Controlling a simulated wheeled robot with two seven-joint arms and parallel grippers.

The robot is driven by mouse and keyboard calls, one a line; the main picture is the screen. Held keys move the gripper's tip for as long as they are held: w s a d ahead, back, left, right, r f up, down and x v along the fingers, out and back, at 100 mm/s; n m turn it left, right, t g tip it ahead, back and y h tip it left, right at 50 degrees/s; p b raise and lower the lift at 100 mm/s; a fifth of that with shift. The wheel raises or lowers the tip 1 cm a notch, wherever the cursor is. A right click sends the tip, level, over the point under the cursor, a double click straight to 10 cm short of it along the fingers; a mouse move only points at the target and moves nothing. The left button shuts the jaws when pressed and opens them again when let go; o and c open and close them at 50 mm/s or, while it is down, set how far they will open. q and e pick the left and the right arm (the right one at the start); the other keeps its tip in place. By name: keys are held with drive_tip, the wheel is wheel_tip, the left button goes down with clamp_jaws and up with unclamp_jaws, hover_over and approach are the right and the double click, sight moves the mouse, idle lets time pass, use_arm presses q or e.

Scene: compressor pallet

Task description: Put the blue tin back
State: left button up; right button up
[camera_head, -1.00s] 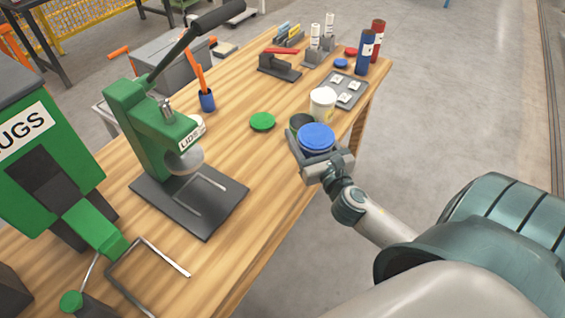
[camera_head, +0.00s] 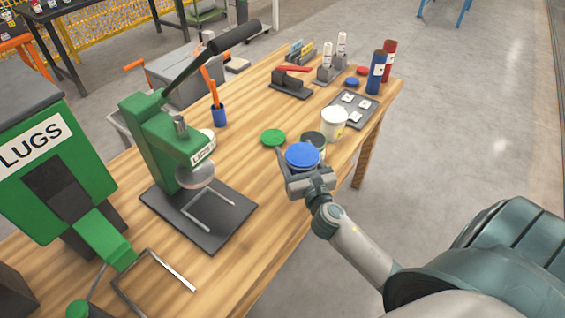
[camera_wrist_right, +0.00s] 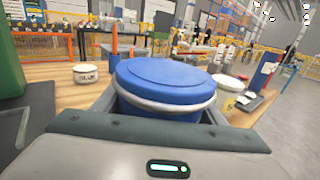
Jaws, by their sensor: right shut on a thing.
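The blue tin (camera_head: 302,156) is held upright between the fingers of my right gripper (camera_head: 306,179), over or beside the bench's right edge. In the right wrist view the blue tin (camera_wrist_right: 166,82) fills the space between the fingers, with a pale ring around it below the lid. The gripper is shut on it. Whether the held tin touches the bench cannot be told. My left gripper is not in view.
The green press (camera_head: 152,145) with its dark base (camera_head: 232,213) stands left of my gripper. A green lid (camera_head: 273,137) lies behind it. A grey tray (camera_head: 353,109), a blue cylinder (camera_head: 376,73) and a red one (camera_head: 389,58) are at the far right. Bare wood lies between press and gripper.

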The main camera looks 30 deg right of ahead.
drive_tip(key=w+f, duration=0.1)
drive_tip(key=w+a, duration=0.1)
drive_tip(key=w+a+f, duration=0.1)
drive_tip(key=w, duration=0.1)
drive_tip(key=shift+f, duration=0.35)
drive_tip(key=shift+f+b, duration=0.85)
drive_tip(key=shift+f, duration=1.15)
drive_tip(key=shift+f, duration=0.15)
drive_tip(key=o, duration=2.1)
drive_tip(key=shift+c, duration=0.2)
